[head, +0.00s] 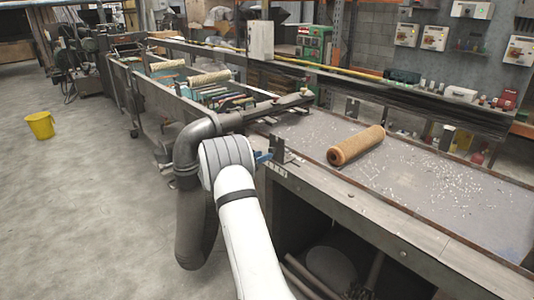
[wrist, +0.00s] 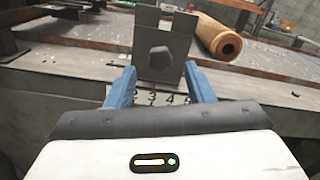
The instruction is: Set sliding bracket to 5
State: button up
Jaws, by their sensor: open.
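The sliding bracket (wrist: 165,31) is an upright grey metal plate with a many-sided hole, standing at the table's front edge in the wrist view. It also shows in the head view (head: 278,148) as a small dark plate. A pale number scale (wrist: 165,98) runs along the edge below it; digits around 3 and 4 show, others are partly hidden by the fingers. Which number the bracket marks I cannot tell. My gripper (wrist: 160,70) is open, one blue finger on each side of the bracket's lower part. Contact is not clear. In the head view my gripper (head: 263,157) is mostly hidden by my arm.
A brown mesh roll (head: 357,145) lies on the grey tabletop (head: 440,195), behind and right of the bracket. Small white bits are scattered there. A dark bent pipe (head: 192,190) stands left of my arm. A yellow bucket (head: 40,125) is on the open floor at left.

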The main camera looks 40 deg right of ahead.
aim_at(280, 147)
jog(key=d, duration=0.3)
jog(key=shift+w+d, duration=0.1)
jog(key=shift+d, duration=0.05)
grip_shut()
dwell(0.5)
